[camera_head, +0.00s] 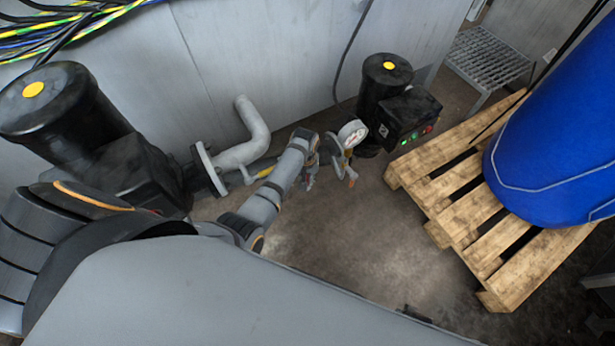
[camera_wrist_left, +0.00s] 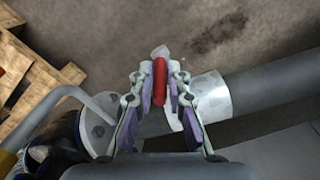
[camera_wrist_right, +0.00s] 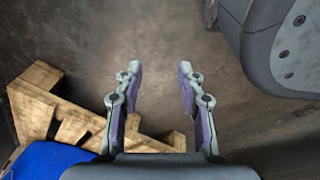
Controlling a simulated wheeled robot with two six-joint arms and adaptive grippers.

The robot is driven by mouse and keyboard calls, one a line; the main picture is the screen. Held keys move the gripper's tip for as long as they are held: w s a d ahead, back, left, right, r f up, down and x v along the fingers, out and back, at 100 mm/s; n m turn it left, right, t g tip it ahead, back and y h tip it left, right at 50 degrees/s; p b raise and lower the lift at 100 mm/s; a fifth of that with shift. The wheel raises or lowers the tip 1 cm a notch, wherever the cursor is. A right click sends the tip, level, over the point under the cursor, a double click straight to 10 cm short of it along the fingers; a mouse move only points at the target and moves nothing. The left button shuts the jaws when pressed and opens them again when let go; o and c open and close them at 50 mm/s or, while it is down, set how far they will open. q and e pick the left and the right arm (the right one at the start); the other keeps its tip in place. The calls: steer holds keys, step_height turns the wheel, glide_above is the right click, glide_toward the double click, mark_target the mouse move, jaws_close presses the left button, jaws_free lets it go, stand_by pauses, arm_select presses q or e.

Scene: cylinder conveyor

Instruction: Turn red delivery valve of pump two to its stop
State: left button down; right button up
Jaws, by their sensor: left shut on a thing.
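The red valve handle (camera_wrist_left: 159,84) stands between the fingers of my left gripper (camera_wrist_left: 158,78) in the left wrist view. These fingers are shut on it, beside a pale grey pipe with a flange (camera_wrist_left: 210,97). My right gripper (camera_wrist_right: 160,67) is open and empty above bare floor in the right wrist view.
A second black pump (camera_head: 60,115) stands at the left with a bent grey pipe (camera_head: 252,135). A wooden pallet (camera_head: 440,180) with a blue drum (camera_head: 560,140) stands at the right. A grey wall (camera_head: 270,50) closes the back. The floor between pumps and pallet is clear.

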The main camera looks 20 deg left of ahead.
arm_select(q)
steer(key=shift+s+a+r+t+h+p, duration=0.2)
steer(key=shift+s+t+h+p, duration=0.1)
steer(key=shift+p, duration=0.35)
steer(key=shift+f, duration=0.25)
arm_select(e)
steer(key=s, duration=0.3)
steer(key=shift+s+d+f, duration=0.1)
steer(key=shift+s+f, duration=0.2)
steer(key=shift+s, duration=0.1)
arm_select(q)
steer(key=c, duration=1.3)
jaws_free()
steer(key=r, duration=0.8)
steer(key=s+a+r, duration=0.1)
steer(key=r, duration=0.3)
steer(key=shift+s, duration=0.1)
